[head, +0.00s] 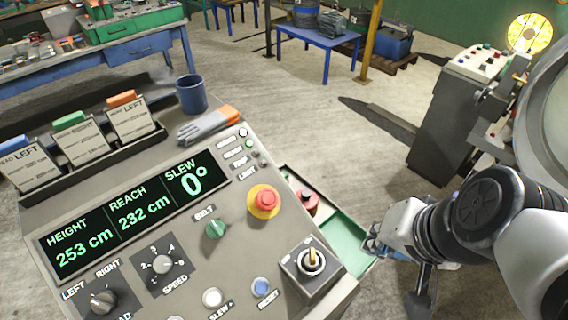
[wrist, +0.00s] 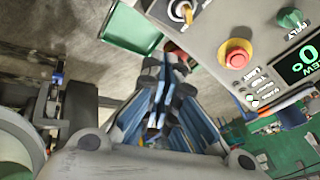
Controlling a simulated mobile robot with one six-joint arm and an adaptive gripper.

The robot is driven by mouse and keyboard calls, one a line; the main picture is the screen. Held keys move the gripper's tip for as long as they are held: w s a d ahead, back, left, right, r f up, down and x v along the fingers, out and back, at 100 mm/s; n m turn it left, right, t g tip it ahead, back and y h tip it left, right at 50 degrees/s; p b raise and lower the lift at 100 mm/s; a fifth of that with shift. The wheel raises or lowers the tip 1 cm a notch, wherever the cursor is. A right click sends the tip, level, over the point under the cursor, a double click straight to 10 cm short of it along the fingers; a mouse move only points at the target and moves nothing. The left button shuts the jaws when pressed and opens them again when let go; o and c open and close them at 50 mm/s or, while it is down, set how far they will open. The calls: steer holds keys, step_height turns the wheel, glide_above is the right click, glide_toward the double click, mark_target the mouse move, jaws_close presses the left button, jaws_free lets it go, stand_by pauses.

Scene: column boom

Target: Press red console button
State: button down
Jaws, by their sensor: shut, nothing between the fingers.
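The red console button (head: 265,198) is a red mushroom knob on a yellow round base, on the right part of the grey console's (head: 340,289) sloping top. It also shows in the wrist view (wrist: 237,57), upper right. My gripper (head: 370,246) is right of the console's edge in the head view, apart from the button. In the wrist view my gripper (wrist: 166,58) has its fingers together and empty, pointing at the gap beside the console, left of the button. A second red knob (head: 307,200) sits just beyond the console edge, by a green tray.
A green tray (head: 343,238) lies beside the console's right edge. Gloves (head: 208,124) and a blue mug (head: 191,94) are at the console's back.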

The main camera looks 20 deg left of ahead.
mark_target(273, 195)
steer(key=w+a+r+m+p, duration=0.1)
steer(key=w+a+p, duration=0.1)
steer(key=a, duration=0.3)
steer(key=w+a+r+m+y+p, duration=0.1)
steer(key=w+a+m+p, duration=0.1)
steer(key=a, duration=0.3)
steer(key=w+a+r+m+g+y+p, duration=0.1)
steer(key=a+p, duration=0.3)
steer(key=a, duration=0.1)
steer(key=shift+w, duration=0.4)
steer(key=shift+a+r, duration=0.1)
steer(key=b+x, duration=0.5)
steer(key=x, duration=0.9)
steer(key=shift+a+r, duration=0.1)
steer(key=shift+a, duration=0.05)
